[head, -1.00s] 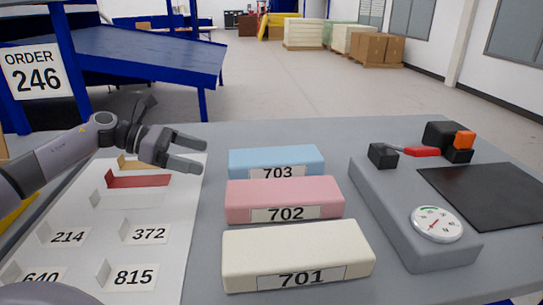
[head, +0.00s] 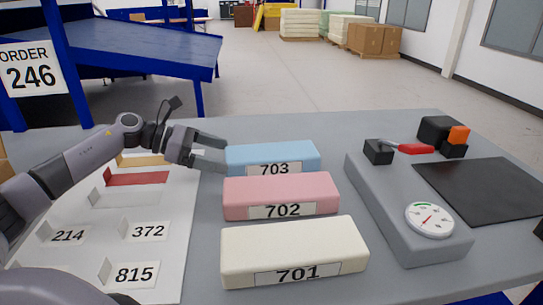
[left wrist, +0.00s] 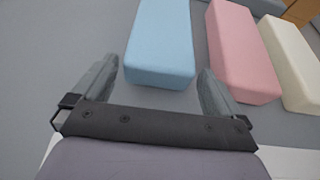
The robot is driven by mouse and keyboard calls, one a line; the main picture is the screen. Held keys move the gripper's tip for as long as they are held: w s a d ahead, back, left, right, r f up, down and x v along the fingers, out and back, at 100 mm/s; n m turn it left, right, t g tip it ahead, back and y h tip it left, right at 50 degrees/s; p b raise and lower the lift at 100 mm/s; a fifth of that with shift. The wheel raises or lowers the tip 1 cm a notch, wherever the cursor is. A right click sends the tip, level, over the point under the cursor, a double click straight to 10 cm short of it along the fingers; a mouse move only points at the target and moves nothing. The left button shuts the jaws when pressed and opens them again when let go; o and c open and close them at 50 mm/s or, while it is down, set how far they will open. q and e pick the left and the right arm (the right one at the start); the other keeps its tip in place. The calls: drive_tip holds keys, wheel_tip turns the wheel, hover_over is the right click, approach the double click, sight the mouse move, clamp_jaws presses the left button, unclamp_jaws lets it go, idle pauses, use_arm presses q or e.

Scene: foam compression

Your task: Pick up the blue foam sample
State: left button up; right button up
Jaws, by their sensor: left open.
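The blue foam sample (head: 272,155), labelled 703, lies at the back of a row of three blocks on the grey table. It also shows in the left wrist view (left wrist: 162,45), in front of my gripper. My left gripper (head: 222,154) is open and empty at the left end of the blue block. In the left wrist view its two fingers (left wrist: 160,88) stand apart, with the near end of the blue block roughly between their tips. I cannot tell whether a finger touches it. My right gripper is not in view.
A pink block (head: 280,196), labelled 702, lies close in front of the blue one, and a cream block (head: 293,250), labelled 701, is nearest. A grey gauge device (head: 408,215) stands to the right. A white board (head: 178,245) with numbered tags lies left.

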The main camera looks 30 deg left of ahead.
use_arm(q)
drive_tip(key=shift+w+d+f, duration=0.3)
drive_tip(key=shift+w+d, duration=0.15)
drive_tip(key=shift+d, duration=0.05)
drive_tip(key=c, duration=0.7)
drive_tip(key=shift+r, duration=0.15)
